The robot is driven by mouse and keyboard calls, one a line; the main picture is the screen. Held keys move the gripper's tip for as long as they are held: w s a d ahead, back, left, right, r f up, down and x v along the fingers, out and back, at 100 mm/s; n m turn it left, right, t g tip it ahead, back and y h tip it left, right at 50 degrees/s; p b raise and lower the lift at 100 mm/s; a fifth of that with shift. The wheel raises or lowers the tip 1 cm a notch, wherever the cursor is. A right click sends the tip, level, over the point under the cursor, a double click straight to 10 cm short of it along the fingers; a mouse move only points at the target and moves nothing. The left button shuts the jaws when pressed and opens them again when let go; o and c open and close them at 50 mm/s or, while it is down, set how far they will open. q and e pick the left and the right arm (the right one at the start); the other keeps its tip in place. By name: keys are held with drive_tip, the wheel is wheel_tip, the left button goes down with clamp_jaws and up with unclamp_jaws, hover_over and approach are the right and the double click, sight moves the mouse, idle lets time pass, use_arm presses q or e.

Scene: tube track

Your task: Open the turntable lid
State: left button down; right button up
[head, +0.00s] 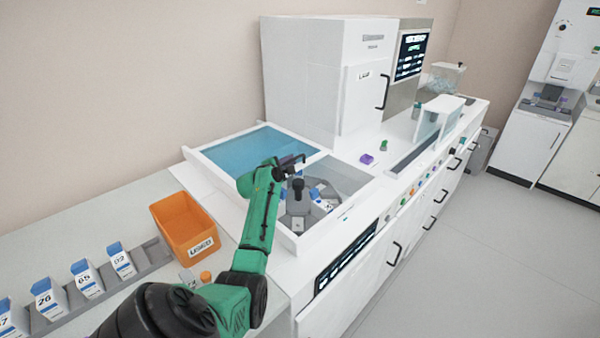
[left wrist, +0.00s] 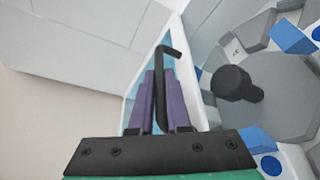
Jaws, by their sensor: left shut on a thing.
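The turntable lid (head: 255,146) is a blue see-through panel in a white frame on the white machine. A dark handle (left wrist: 168,50) stands at the lid's edge. My left gripper (head: 284,170) is at that edge, its purple fingers (left wrist: 160,102) shut on the handle. The grey turntable (head: 299,203) with a dark central knob (left wrist: 236,84) shows beside the lid in the well, holding several blue-and-white cartridges. This part of the turntable looks uncovered. My arm hides part of the lid's front edge. My right gripper is not in view.
An orange bin (head: 182,226) labelled USED stands left of the well. A grey rack (head: 150,256) with several numbered cartridges lies at lower left. A white cabinet (head: 325,75) rises behind the well. A small purple item (head: 367,159) lies on the counter to the right.

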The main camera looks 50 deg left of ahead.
sight(281, 156)
use_arm(q)
drive_tip(key=a, duration=0.1)
drive_tip(key=a+b, duration=0.1)
drive_tip(key=a, duration=0.1)
drive_tip(key=shift+a+f, duration=0.1)
drive_tip(key=shift+f, duration=0.15)
drive_tip(key=shift+a+r+b, duration=0.3)
drive_tip(key=shift+a+b, duration=0.05)
drive_tip(key=shift+b, duration=0.25)
drive_tip(key=shift+a, duration=0.35)
drive_tip(key=c, duration=0.9)
unclamp_jaws()
drive_tip(key=shift+d, duration=0.1)
drive_tip(key=shift+w+f, duration=0.1)
drive_tip(key=shift+w, duration=0.05)
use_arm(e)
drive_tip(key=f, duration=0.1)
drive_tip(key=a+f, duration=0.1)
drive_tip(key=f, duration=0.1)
use_arm(q)
drive_tip(key=v, duration=0.7)
drive_tip(key=shift+s+b, duration=0.25)
drive_tip(key=shift+b, duration=0.05)
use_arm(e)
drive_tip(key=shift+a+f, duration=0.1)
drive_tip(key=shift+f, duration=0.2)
